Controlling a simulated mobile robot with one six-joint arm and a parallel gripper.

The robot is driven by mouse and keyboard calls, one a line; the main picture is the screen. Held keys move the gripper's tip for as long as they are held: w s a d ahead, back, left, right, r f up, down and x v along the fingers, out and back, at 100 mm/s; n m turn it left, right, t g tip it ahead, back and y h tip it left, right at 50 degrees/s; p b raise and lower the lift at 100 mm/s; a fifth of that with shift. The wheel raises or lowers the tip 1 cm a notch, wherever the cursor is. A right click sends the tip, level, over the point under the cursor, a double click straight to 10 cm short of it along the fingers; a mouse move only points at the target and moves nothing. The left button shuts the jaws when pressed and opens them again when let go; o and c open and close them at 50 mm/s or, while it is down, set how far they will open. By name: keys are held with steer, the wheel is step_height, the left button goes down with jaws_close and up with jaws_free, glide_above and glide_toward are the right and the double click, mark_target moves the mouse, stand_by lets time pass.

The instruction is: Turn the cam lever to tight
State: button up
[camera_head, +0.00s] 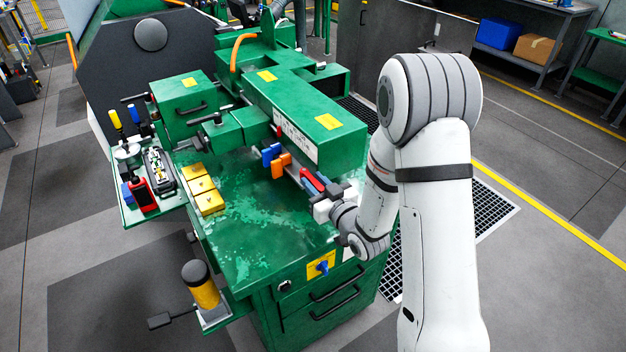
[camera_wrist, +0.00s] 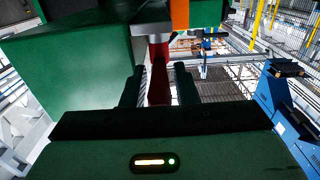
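A red lever (camera_head: 312,181), which looks like the cam lever, is at the right side of the green machine, below its long green arm. In the wrist view the red lever (camera_wrist: 158,75) hangs from a grey block (camera_wrist: 150,22) and lies between my two dark fingers. My gripper (camera_head: 327,190) is at the red lever; in the wrist view my gripper (camera_wrist: 159,85) is open, with gaps showing on both sides of the lever. Contact cannot be seen. The lever's far end and any tight mark are hidden or too small to read.
Orange (camera_head: 281,165) and blue (camera_head: 271,153) blocks sit just left of the lever. Yellow blocks (camera_head: 203,188) stand on the left of the green table (camera_head: 270,240). A blue knob (camera_head: 322,267) on a yellow plate is on the front. The table's middle is clear.

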steer(key=shift+w+a, duration=0.35)
steer(key=shift+w, duration=0.1)
steer(key=shift+c, duration=0.6)
jaws_close()
